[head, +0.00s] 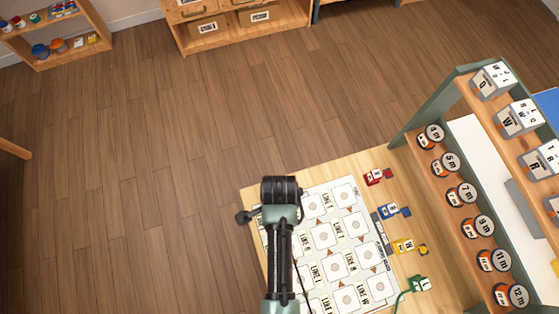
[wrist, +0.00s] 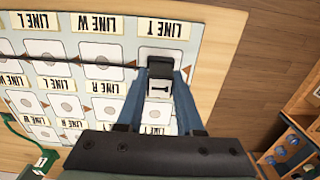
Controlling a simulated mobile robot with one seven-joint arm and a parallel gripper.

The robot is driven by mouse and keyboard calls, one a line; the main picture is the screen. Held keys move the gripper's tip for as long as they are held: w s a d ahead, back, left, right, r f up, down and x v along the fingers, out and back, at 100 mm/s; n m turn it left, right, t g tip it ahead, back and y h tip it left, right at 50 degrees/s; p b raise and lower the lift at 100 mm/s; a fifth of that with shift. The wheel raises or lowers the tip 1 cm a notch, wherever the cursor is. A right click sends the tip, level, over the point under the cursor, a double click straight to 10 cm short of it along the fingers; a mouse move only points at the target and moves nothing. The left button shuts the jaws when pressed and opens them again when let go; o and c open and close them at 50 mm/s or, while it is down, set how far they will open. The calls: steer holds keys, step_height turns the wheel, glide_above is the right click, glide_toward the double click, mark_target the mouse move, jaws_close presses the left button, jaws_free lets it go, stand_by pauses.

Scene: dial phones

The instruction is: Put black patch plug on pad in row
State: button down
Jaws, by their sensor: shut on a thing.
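The black patch plug (wrist: 160,70) is between my gripper's fingers (wrist: 160,88) in the wrist view, with a white lettered label on it. A thin black cable (wrist: 70,63) runs from it to the left across the board. The plug is over the white pad (wrist: 147,53) beside the "LINE T" label (wrist: 162,30). I cannot tell whether it touches the pad. The board (head: 362,204) carries rows of white pads with round marks and line labels. In the head view my arm hides the plug and the fingertips.
Red (head: 378,177), blue (head: 394,211), yellow (head: 404,246) and green (head: 420,285) plugs lie right of the board. The green one has a cable. A rack (head: 440,103) of lettered cubes and round labelled pieces stands at right. Open floor lies left of the table.

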steer(key=shift+f, duration=0.2)
steer(key=c, duration=0.5)
jaws_free()
steer(key=shift+c, duration=0.2)
